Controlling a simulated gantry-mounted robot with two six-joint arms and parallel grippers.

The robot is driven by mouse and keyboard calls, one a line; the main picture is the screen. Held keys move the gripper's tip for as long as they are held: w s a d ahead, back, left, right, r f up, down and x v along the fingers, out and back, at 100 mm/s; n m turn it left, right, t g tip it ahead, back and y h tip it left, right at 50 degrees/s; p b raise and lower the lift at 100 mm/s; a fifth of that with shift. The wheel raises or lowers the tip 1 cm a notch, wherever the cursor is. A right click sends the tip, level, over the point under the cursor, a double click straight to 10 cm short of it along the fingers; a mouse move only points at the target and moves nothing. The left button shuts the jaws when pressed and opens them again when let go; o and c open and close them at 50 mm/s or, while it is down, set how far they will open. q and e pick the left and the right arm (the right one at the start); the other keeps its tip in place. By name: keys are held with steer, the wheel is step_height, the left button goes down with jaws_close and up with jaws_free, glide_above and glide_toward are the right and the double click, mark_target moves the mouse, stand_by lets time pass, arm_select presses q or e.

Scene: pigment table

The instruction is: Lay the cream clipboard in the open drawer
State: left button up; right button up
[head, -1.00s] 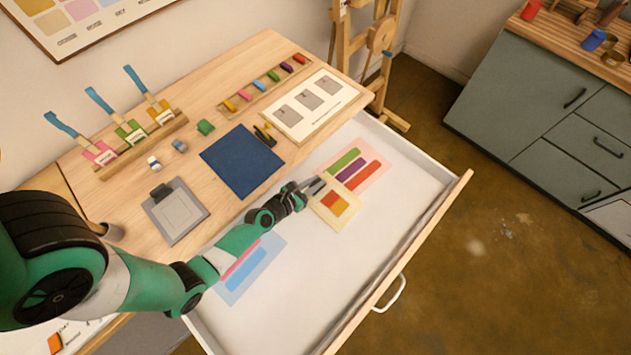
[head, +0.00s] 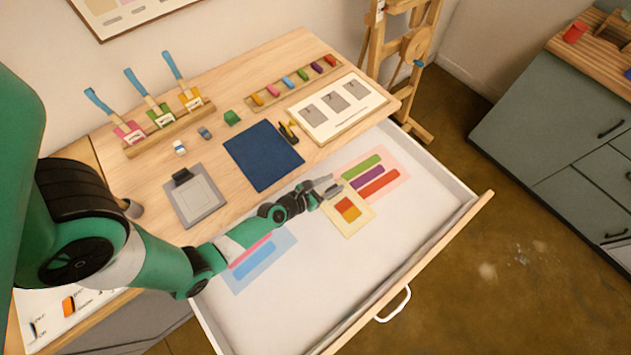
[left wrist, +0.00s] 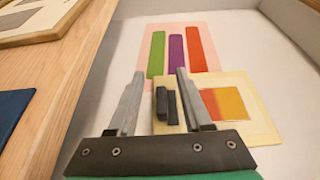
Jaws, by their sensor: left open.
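The cream clipboard (head: 347,208), with a red and orange sheet on it, lies on the white floor of the open drawer (head: 290,320). My left gripper (head: 328,186) is at the clipboard's upper left edge. In the left wrist view the clipboard (left wrist: 250,95) shows its dark clip (left wrist: 166,106) between the two spread fingers of the left gripper (left wrist: 160,72). The fingers are open, one on each side of the clip. Whether they touch the board is hard to tell. My right gripper is not in view.
A pink panel with green, purple and red bars (head: 372,176) lies beyond the clipboard. A blue panel (head: 258,262) lies nearer, partly under my left arm. A grey clipboard (head: 195,196) and a dark blue mat (head: 263,155) lie on the tabletop. The drawer's front right is bare.

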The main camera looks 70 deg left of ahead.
arm_select(q)
steer(key=v, duration=1.1)
steer(key=shift+s, duration=0.25)
steer(key=shift+d, duration=0.15)
